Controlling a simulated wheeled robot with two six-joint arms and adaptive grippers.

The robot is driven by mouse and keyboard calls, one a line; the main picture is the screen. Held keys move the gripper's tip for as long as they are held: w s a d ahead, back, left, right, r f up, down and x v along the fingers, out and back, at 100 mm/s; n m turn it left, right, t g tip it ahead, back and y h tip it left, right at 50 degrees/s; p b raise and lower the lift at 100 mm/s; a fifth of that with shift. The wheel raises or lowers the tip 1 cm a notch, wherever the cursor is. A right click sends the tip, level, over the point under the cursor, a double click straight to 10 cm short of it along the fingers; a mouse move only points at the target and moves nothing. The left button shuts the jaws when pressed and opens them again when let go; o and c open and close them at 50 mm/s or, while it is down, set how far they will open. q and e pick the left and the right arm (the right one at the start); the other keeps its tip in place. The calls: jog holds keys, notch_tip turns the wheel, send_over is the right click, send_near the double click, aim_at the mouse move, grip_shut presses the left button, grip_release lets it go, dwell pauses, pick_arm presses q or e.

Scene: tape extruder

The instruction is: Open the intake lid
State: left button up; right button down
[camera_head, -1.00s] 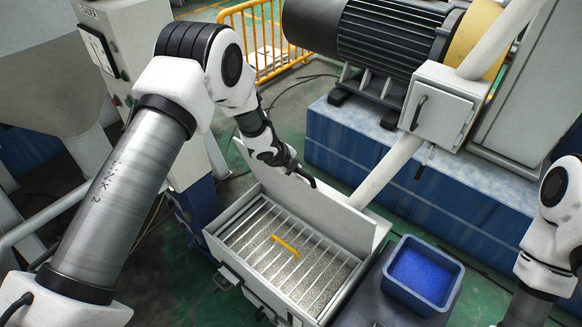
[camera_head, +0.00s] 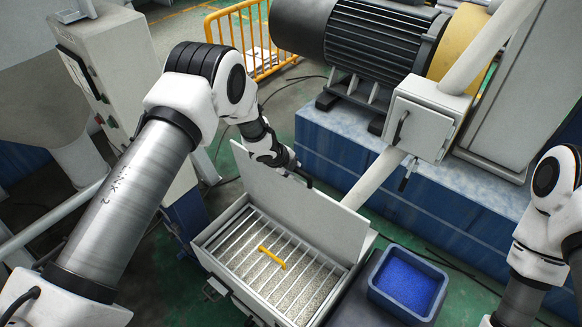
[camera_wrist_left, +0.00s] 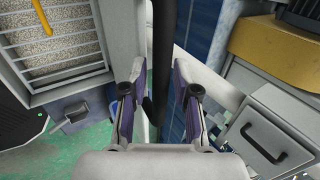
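The intake lid (camera_head: 302,200) is a pale grey panel. It stands raised, roughly upright, along the back edge of the intake box (camera_head: 211,261). Under it the box shows a metal grate with a yellow handle (camera_head: 272,258) over pale granules. My left gripper (camera_head: 308,182) is at the upper part of the lid, on its far side from the grate. In the left wrist view my left gripper (camera_wrist_left: 158,92) has its fingers apart, with a dark bar between them; I cannot tell whether they touch it. My right arm is at the right edge; its gripper is out of view.
A blue bin (camera_head: 408,283) of blue pellets stands right of the box. Behind are a large motor (camera_head: 355,45) on a blue base and a grey switch box (camera_head: 424,120). A yellow railing (camera_head: 240,38) is at the back. Green floor shows between them.

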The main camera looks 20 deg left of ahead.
pick_arm(q)
jog(key=v, duration=1.2)
